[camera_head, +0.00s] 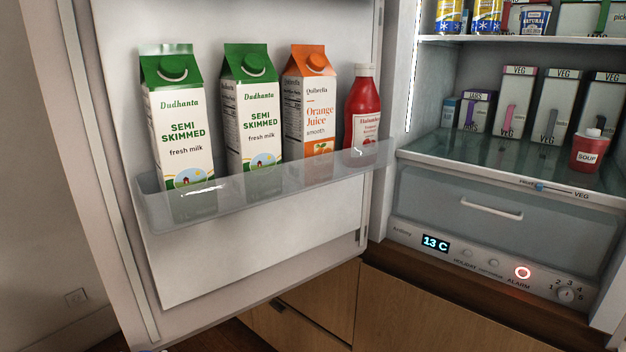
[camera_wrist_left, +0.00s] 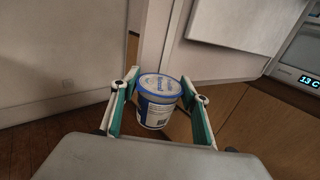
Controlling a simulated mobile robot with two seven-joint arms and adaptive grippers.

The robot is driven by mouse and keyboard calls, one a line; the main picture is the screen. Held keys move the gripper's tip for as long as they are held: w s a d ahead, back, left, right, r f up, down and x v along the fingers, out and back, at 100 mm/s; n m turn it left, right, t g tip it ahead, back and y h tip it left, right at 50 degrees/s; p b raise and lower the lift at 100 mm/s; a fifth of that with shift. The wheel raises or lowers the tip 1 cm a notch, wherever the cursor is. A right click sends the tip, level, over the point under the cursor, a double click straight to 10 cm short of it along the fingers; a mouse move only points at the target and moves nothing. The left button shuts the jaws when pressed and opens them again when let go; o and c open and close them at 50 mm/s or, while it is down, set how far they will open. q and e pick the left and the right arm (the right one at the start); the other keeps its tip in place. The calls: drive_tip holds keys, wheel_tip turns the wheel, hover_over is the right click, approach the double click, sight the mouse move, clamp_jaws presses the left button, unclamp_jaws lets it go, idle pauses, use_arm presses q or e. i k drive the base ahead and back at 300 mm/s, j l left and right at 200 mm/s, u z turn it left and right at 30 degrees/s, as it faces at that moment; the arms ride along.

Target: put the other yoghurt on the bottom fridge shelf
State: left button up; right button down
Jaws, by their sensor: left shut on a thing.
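A white yoghurt tub (camera_wrist_left: 154,113) with a blue-rimmed lid is between the fingers of my left gripper (camera_wrist_left: 159,80) in the left wrist view. The gripper is shut on the tub's sides, and the tub is in front of the open fridge door's edge. Neither gripper shows in the head view. The bottom fridge shelf (camera_head: 440,151) is the glass shelf above the drawer. A blue and white container (camera_head: 532,19) stands on the shelf above, partly cut off.
The fridge door (camera_head: 300,222) stands open at left. Its clear rack (camera_head: 225,192) holds two milk cartons, an orange juice carton (camera_head: 310,110) and a red bottle (camera_head: 362,112). The bottom shelf's front strip is clear left of the soup cup. Wooden cupboards (camera_head: 470,318) are below.

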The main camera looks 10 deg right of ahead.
sight(522, 158)
drive_tip(key=l+z, duration=0.1)
drive_tip(key=z, duration=0.3)
drive_tip(key=k+l+z, duration=0.1)
drive_tip(key=z, duration=0.3)
drive_tip(key=l+z, duration=0.1)
drive_tip(key=z, duration=0.35)
